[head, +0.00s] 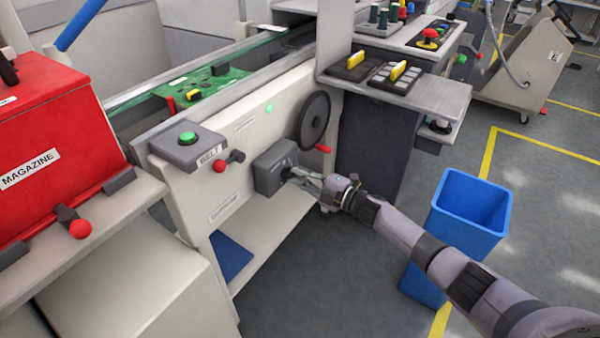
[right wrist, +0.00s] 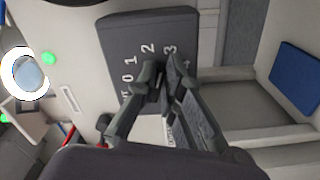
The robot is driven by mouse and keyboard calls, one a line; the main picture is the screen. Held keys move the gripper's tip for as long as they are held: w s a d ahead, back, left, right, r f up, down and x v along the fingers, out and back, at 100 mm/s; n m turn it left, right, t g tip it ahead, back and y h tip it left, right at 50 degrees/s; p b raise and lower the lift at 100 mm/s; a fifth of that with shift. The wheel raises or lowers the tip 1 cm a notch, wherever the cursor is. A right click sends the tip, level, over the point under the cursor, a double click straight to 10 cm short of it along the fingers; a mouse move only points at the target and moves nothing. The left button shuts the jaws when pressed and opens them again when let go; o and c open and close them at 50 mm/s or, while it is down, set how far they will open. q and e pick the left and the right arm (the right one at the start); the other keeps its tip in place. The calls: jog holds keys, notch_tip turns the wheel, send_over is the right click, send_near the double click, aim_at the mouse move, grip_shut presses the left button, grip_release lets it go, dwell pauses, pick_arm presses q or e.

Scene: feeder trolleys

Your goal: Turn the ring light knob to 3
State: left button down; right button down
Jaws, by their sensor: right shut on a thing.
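The dark grey control box (head: 268,172) is on the front panel of the cream machine. In the right wrist view the box (right wrist: 135,30) carries white digits 0, 1, 2 and 3 in a row. My right gripper (head: 291,174) is at the face of this box. In the right wrist view its fingertips (right wrist: 160,77) are closed together beside the digits 2 and 3, gripping the knob. The fingers hide the knob almost wholly, so I cannot tell which digit it points at. A bright white ring (right wrist: 9,73) around a pale blue disc shows at the left of the right wrist view. My left gripper is out of view.
A dark handwheel (head: 314,118) with a red handle is just above right of the box. A red-knobbed lever (head: 220,166) and a green button (head: 187,138) are to the left. A blue bin (head: 470,205) stands by my right arm. A red magazine (head: 50,130) is at far left.

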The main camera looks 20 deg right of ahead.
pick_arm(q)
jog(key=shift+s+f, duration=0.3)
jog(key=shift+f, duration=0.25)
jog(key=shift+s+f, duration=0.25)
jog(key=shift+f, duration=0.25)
pick_arm(e)
jog(key=shift+f+m, duration=0.2)
jog(key=shift+m, duration=0.9)
jog(key=c, duration=1.7)
grip_release()
jog(key=v, duration=1.2)
